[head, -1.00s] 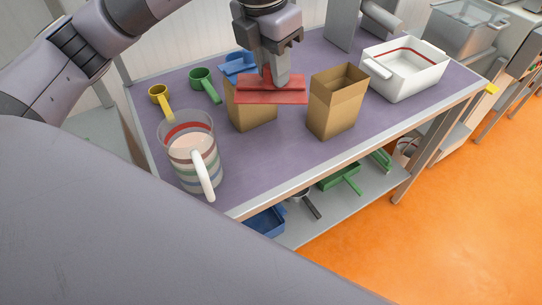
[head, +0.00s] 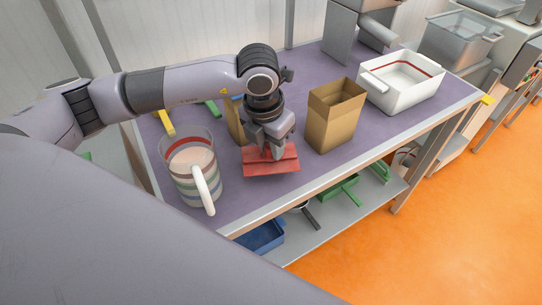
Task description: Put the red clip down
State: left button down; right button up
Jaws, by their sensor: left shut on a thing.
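The red clip (head: 270,163) is a flat red piece in the head view, low over the front part of the purple table top (head: 228,196). My left gripper (head: 268,152) is above it, pointing down, and is shut on it. I cannot tell whether the clip touches the table. The clip is between the striped jug and the open brown box. My right gripper is not in view.
A striped jug (head: 189,170) stands left of the clip. An open brown box (head: 335,117) stands to the right, another box (head: 236,119) is partly hidden behind my arm. A white tray (head: 403,82) is at the right. The table's front edge is close.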

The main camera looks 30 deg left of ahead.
aim_at(271, 159)
pick_arm(q)
jog(key=shift+f, duration=2.3)
jog(key=shift+f, duration=0.2)
jog(key=c, duration=0.9)
grip_release()
jog(key=shift+r, duration=0.1)
notch_tip(271, 159, up, 12)
jog(key=s, duration=0.2)
jog(key=shift+a, duration=0.15)
